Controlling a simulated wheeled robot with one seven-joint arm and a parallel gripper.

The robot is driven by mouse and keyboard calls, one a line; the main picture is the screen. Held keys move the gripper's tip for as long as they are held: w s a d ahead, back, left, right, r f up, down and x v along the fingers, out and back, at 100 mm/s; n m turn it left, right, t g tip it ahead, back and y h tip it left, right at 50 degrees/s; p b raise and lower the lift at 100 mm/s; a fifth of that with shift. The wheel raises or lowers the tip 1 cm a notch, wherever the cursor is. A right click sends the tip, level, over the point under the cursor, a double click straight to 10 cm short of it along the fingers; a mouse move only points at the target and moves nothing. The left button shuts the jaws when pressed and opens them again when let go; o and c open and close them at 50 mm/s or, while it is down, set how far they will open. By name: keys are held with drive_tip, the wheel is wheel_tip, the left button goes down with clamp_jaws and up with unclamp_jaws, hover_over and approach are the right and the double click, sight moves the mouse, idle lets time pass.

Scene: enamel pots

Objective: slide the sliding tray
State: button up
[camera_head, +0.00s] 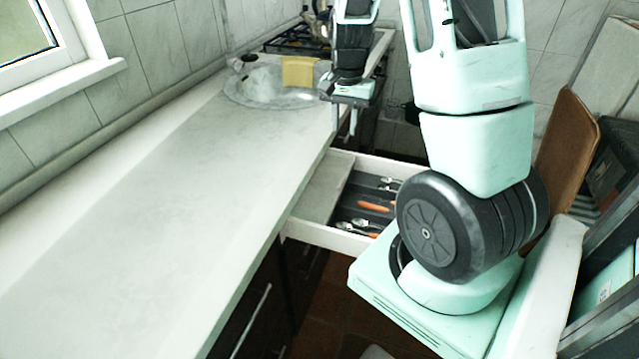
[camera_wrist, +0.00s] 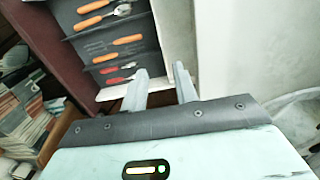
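The sliding tray (camera_head: 326,187) looks like a pale flat panel inside the open drawer (camera_head: 325,236), on the side near the counter. In the wrist view, the pale strip beside the cutlery seems to be the tray (camera_wrist: 175,28). Dark compartments with orange-handled cutlery (camera_head: 374,206) lie to its right in the head view; the cutlery (camera_wrist: 112,42) also shows in the wrist view. My gripper (camera_head: 344,132) is above the far end of the drawer, near the counter edge. Its two fingers (camera_wrist: 160,74) are apart with nothing between them. Whether they touch the tray is unclear.
The long pale counter (camera_head: 170,215) runs along the left, its edge close to my gripper. A round sink (camera_head: 270,88) with a yellow cloth (camera_head: 298,72) lies at the far end, before a stove (camera_head: 300,40). A brown board (camera_head: 566,150) leans at the right.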

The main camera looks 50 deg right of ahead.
sight(341, 182)
wheel_tip(341, 182, down, 17)
drive_tip(key=shift+f, duration=0.1)
idle(0.4)
clamp_jaws()
